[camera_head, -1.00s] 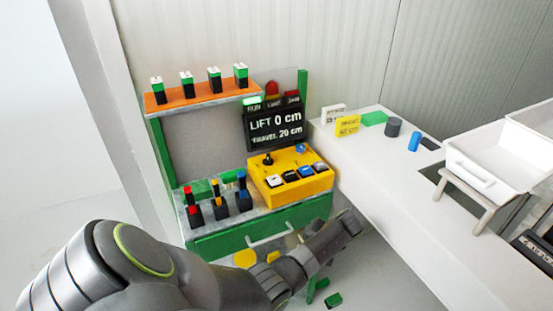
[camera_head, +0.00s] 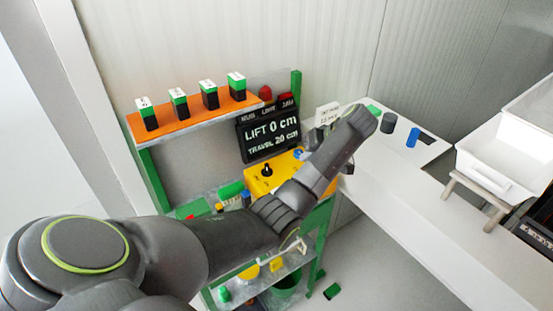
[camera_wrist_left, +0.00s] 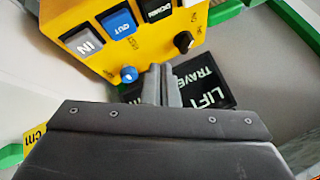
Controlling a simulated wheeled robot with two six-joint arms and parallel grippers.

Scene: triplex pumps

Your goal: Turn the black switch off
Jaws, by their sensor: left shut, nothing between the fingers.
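The black switch (camera_head: 267,170) is a small dark knob on top of the yellow control box (camera_head: 256,183). In the left wrist view the black switch (camera_wrist_left: 184,41) sits near the box's corner, beside the black DOWN button. My left gripper (camera_wrist_left: 161,80) is shut and empty. Its fingertips are just off the box edge, between the blue knob (camera_wrist_left: 128,74) and the black switch, apart from the switch. In the head view my left arm crosses in front of the box and hides most of its buttons and the fingertips.
The display (camera_head: 268,131) behind the box reads LIFT 0 cm, TRAVEL 20 cm. An orange shelf (camera_head: 195,113) holds several green-black blocks. A white table (camera_head: 420,205) to the right carries a dark cylinder (camera_head: 389,122), a blue cylinder (camera_head: 412,137) and a white bin (camera_head: 500,160).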

